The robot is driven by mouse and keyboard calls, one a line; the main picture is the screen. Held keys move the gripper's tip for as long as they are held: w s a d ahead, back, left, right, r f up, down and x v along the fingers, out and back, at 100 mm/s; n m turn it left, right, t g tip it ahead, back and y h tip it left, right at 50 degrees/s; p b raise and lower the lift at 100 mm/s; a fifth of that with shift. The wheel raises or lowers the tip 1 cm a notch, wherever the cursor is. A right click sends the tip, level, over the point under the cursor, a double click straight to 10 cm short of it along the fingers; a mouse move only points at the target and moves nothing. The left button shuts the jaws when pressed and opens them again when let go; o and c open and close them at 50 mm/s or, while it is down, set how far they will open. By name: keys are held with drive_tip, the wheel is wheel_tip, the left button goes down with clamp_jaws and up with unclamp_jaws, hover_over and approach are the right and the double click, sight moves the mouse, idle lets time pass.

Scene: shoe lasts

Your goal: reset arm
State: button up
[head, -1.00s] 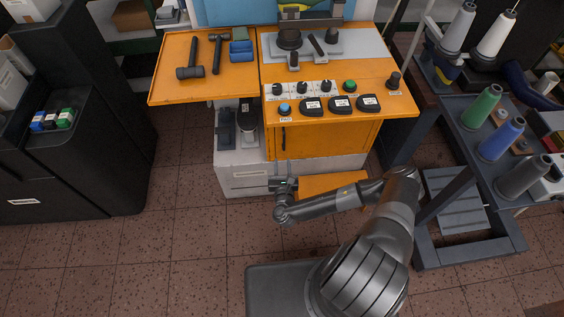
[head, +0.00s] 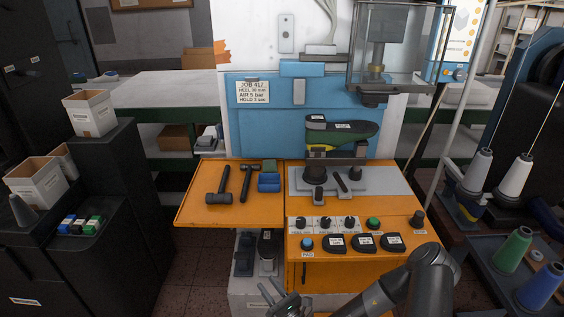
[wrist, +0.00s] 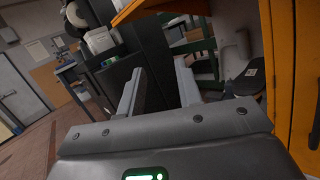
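My gripper (head: 280,298) is low at the bottom edge of the head view, in front of the orange bench cabinet and above the floor. My arm (head: 385,292) bends down to it from the right. In the wrist view my gripper (wrist: 160,78) shows two grey fingers standing apart with nothing between them. It is open and empty. Part of the arm and gripper is cut off by the bottom edge of the head view.
The orange bench (head: 345,247) holds dark hammers (head: 223,186), knobs and black pads (head: 364,241). A shoe last (head: 342,133) is at the blue press (head: 262,118). Thread cones (head: 512,249) stand at right. A black cabinet (head: 100,180) stands at left.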

drive_tip(key=s+r+n+g+y, duration=0.1)
drive_tip(key=s+r+n+g, duration=0.5)
drive_tip(key=r+n+g, duration=0.3)
drive_tip(key=s+r+n+g+y, duration=0.1)
drive_tip(key=s+r+n+g, duration=0.6)
drive_tip(key=n+g, duration=0.45)
drive_tip(key=s+d+r+n+t+h, duration=0.4)
drive_tip(key=d+r+h, duration=0.3)
drive_tip(key=r, duration=0.5)
drive_tip(key=s+d+r+n+t+h, duration=0.5)
drive_tip(key=d+r+h, duration=0.3)
drive_tip(key=d+r, duration=0.4)
drive_tip(key=shift+s+t, duration=0.15)
drive_tip(key=shift+t, duration=0.4)
